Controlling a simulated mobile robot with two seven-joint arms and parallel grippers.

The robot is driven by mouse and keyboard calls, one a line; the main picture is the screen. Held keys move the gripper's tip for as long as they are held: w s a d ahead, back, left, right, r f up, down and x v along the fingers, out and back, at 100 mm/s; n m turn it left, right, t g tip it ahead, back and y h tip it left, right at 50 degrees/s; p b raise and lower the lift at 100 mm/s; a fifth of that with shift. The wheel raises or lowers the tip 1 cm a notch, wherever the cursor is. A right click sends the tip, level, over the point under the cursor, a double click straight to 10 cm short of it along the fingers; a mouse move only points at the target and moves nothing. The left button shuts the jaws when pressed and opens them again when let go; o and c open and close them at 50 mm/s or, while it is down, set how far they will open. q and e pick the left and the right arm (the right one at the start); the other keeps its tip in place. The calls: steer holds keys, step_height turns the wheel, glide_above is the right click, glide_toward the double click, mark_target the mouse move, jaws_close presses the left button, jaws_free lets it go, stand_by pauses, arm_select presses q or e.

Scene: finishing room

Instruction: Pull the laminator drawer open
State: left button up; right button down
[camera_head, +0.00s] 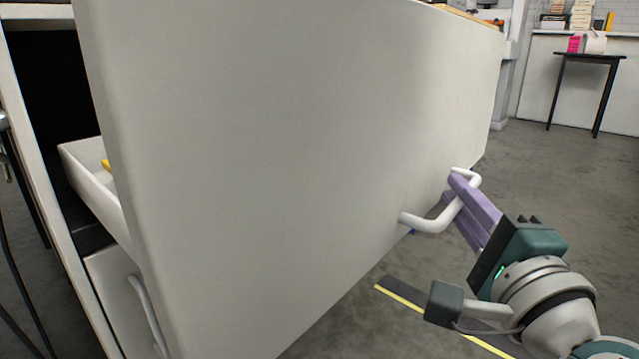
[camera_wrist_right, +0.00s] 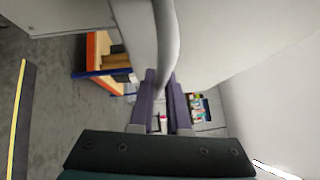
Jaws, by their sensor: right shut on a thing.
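A large pale panel with a white bar handle (camera_head: 425,221) fills the middle of the head view; I take it as the laminator drawer front (camera_head: 270,150). Its left edge stands out in front of a dark cabinet opening (camera_head: 45,90). A white tray-like box (camera_head: 85,185) with something yellow inside shows behind that edge, partly hidden. My right gripper (camera_head: 460,190) has its purple fingers shut on the handle near its far end. In the right wrist view the handle (camera_wrist_right: 166,40) runs between the fingertips (camera_wrist_right: 162,78). My left gripper is not in view.
A lower pale front (camera_head: 115,285) with its own handle shows at the bottom left. The grey floor (camera_head: 570,190) at the right is mostly clear, with a yellow-edged dark strip (camera_head: 405,300). A small dark table (camera_head: 590,58) stands at the back right.

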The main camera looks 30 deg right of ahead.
stand_by(0.3)
steer(key=c, duration=0.9)
jaws_free()
steer(key=shift+s, duration=0.15)
steer(key=p+v, duration=0.1)
steer(key=v, duration=0.8)
steer(key=shift+s+a, duration=0.15)
steer(key=shift+s, duration=0.2)
